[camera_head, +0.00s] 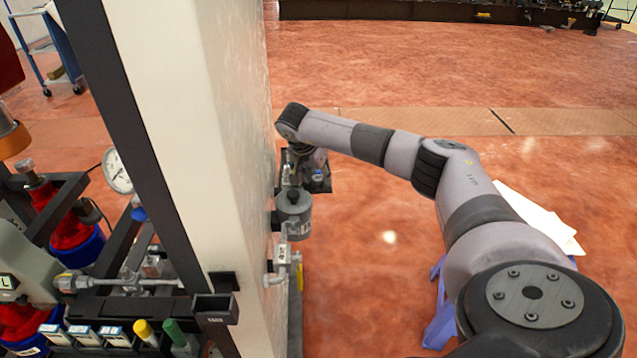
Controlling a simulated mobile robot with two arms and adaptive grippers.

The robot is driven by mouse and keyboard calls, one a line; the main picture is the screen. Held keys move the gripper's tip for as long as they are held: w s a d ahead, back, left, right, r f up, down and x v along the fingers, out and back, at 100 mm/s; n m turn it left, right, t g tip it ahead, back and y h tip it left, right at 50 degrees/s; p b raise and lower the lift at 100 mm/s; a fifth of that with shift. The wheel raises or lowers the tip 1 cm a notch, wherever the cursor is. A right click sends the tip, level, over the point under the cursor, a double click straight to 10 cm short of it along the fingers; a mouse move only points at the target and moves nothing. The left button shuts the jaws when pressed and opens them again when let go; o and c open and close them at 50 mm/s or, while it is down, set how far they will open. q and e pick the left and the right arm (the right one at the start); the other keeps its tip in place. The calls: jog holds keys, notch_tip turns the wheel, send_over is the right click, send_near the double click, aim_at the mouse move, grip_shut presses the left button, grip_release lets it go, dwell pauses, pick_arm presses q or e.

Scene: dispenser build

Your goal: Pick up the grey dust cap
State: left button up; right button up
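My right gripper (308,160) is small and dark there, partly hidden by the arm's wrist and the grey canister. I cannot tell whether its fingers are open or hold anything. I cannot make out the grey dust cap for certain; small grey and blue parts show by the gripper over a dark tray (321,184). My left gripper is not in view.
A tall pale column (190,120) blocks much of the view. A grey canister (294,208) and a valve (282,262) are on its right side. A pressure gauge (118,170), pipework and a small black bin (214,309) stand left.

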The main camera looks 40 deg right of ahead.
jog(key=shift+c, duration=0.2)
jog(key=c, duration=0.5)
jog(key=shift+r, duration=0.15)
